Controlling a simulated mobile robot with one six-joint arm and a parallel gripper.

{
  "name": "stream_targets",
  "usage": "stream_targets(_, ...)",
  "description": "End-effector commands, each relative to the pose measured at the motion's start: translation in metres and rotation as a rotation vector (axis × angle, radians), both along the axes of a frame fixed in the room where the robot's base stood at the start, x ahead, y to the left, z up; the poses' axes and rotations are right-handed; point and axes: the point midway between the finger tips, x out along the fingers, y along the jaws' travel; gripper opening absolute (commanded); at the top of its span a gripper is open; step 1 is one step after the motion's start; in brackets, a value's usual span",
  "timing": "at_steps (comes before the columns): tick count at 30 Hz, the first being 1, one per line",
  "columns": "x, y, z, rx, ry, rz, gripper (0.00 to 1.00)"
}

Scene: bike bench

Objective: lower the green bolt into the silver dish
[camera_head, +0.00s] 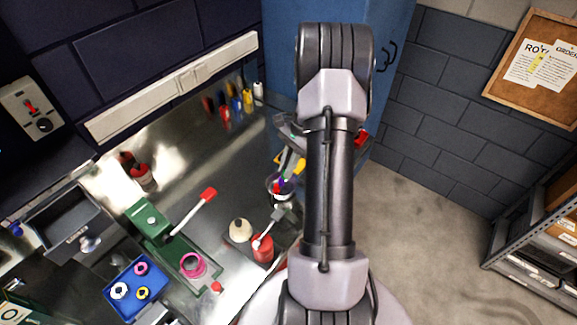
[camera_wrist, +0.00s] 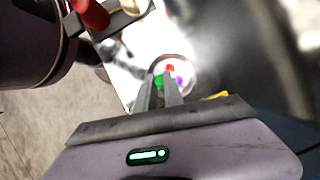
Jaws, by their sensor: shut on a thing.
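The green bolt (camera_wrist: 158,81) shows as a small green patch between the fingertips of my gripper (camera_wrist: 161,84) in the wrist view. My gripper is shut on it. The round silver dish (camera_wrist: 192,67) lies directly beyond the fingertips, holding a red piece (camera_wrist: 170,68) and a purple piece (camera_wrist: 180,80). In the head view the dish (camera_head: 281,197) is on the bench just left of my arm, which hides part of the area. I cannot tell whether the bolt touches the dish or hangs above it.
A red bottle (camera_head: 263,249) and a cream-topped bottle (camera_head: 240,230) stand close in front of the dish. Yellow items lie close to it. A blue tray with rings (camera_head: 119,305) and a green vise-like tool (camera_head: 150,220) are farther left. Bare bench lies left of the dish.

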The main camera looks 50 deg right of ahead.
Motion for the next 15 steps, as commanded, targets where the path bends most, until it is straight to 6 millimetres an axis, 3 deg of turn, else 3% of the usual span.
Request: stream_targets(15,-0.0001,-0.0002,-0.0062,0.0,0.0,0.0,0.0)
